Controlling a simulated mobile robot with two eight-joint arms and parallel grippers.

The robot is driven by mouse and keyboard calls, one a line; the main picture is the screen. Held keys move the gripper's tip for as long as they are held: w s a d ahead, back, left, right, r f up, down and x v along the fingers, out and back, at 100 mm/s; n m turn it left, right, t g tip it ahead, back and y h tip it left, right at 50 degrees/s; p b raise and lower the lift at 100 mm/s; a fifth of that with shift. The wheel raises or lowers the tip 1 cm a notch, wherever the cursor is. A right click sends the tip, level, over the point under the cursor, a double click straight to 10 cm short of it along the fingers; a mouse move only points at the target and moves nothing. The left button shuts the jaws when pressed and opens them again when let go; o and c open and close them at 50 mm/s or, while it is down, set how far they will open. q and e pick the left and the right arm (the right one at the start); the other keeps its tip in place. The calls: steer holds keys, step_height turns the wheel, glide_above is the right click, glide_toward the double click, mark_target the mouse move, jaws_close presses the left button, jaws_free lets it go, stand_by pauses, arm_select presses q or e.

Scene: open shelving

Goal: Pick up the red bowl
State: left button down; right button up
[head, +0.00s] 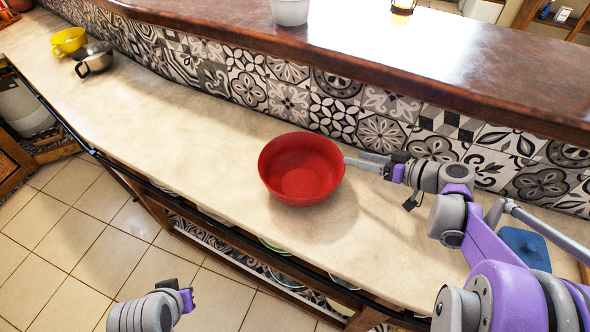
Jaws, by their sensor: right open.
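The red bowl (301,172) stands upright and empty on the pale counter (215,150), near the middle of the head view. My right gripper (362,162) reaches in from the right, low over the counter. Its pale fingers are open and point at the bowl's right side. The fingertips are at or very near the rim; I cannot tell whether they touch it. Part of my left arm (150,312) shows at the bottom left over the floor, away from the bowl, and its fingers do not show.
A patterned tile wall (290,100) runs behind the bowl, under a raised brown ledge (420,55) with a white container (291,11). The counter left of the bowl is clear.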

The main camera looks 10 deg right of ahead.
mark_target(329, 151)
steer(key=x, duration=1)
steer(key=shift+c, duration=0.3)
jaws_close()
